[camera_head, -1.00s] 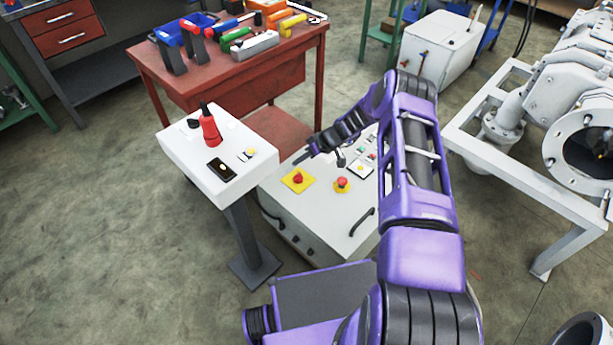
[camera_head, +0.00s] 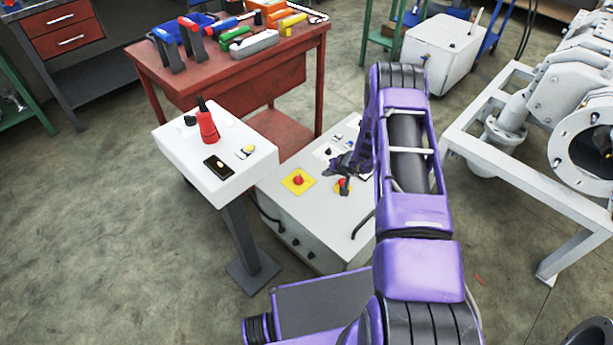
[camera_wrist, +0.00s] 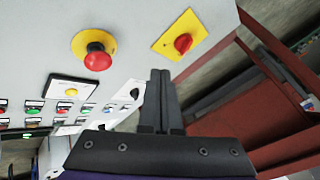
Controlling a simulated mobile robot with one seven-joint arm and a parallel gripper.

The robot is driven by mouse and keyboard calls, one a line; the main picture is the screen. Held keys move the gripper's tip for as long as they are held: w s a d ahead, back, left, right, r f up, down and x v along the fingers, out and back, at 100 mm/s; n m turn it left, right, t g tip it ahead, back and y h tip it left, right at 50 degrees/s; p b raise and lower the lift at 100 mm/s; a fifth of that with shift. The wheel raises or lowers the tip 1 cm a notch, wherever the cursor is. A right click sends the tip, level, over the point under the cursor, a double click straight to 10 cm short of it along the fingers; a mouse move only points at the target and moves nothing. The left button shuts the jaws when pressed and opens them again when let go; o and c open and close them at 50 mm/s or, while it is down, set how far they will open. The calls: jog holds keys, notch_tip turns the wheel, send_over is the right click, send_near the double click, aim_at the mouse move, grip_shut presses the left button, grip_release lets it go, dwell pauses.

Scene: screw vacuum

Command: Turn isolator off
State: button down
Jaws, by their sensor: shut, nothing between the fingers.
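The isolator is a red rotary knob on a square yellow plate (camera_head: 298,181), on the top of the light grey control cabinet (camera_head: 290,215). In the wrist view the isolator's red knob (camera_wrist: 183,43) is up and right of the fingertips. My gripper (camera_wrist: 160,73) is shut and empty, its two dark fingers side by side. In the head view my gripper (camera_head: 334,171) is above the cabinet, right of the isolator and apart from it. It partly covers the red emergency stop button (camera_head: 342,183), which also shows in the wrist view (camera_wrist: 97,58) on a round yellow plate.
A white pedestal panel (camera_head: 215,155) with a red-handled device stands left of the cabinet. A red workbench (camera_head: 230,85) with tools is behind. Several small buttons and switches (camera_wrist: 35,108) lie at the left of the wrist view. Grey pipework (camera_head: 540,150) stands at right.

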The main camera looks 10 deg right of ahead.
aim_at(302, 177)
jog(key=b+x, duration=0.1)
jog(key=x, duration=0.7)
jog(key=shift+f+b, duration=0.25)
jog(key=shift+b, duration=0.1)
jog(key=a, duration=0.1)
jog(key=w+a, duration=0.1)
jog(key=shift+w+a+f, duration=0.2)
jog(key=shift+w+a, duration=0.15)
jog(key=shift+a, duration=0.05)
jog(key=shift+w+a, duration=0.25)
jog(key=shift+a, duration=0.25)
